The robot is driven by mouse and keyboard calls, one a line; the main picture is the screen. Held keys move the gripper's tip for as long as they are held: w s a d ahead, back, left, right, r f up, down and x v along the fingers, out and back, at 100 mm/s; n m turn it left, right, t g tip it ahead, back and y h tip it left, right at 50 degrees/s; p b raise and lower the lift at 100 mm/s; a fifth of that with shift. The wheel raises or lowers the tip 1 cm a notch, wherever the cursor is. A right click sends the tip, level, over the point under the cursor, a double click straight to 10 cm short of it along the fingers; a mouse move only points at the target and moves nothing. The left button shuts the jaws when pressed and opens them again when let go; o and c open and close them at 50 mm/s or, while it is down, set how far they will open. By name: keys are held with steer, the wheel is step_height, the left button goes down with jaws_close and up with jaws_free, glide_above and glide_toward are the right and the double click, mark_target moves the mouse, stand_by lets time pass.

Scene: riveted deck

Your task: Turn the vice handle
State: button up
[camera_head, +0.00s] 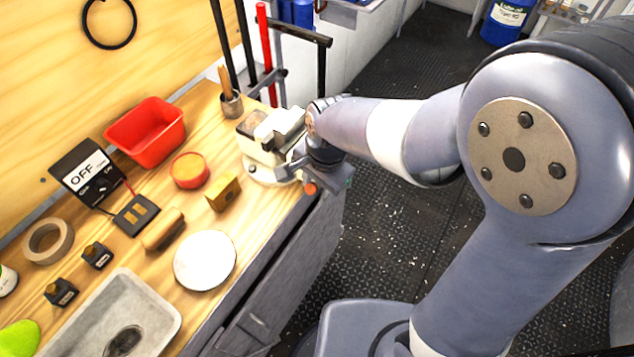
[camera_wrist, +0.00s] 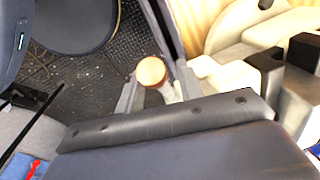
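The vice (camera_head: 262,170) is a cream and grey bench vice at the far right corner of the wooden bench. Its handle ends in an orange-tan round knob (camera_head: 310,188), low by the bench's front edge. In the wrist view the vice body (camera_wrist: 235,75) is at the right and the knob (camera_wrist: 151,72) is near the middle, with a short pale shaft below it. My gripper (camera_head: 325,172) is at the vice's front. In the wrist view its fingers stand apart on either side of the handle, with a gap seen on the left. My wrist hides part of the vice front.
A red bin (camera_head: 146,132), a red round tin (camera_head: 189,170), a brass-coloured block (camera_head: 223,193) and a white disc (camera_head: 205,260) lie on the bench (camera_head: 160,285) left of the vice. A tool holder (camera_head: 231,105) stands behind it. The deck floor (camera_head: 400,240) right of the bench is open.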

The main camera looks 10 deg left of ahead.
steer(key=shift+f, duration=0.15)
steer(key=shift+c, duration=0.2)
jaws_close()
stand_by(0.3)
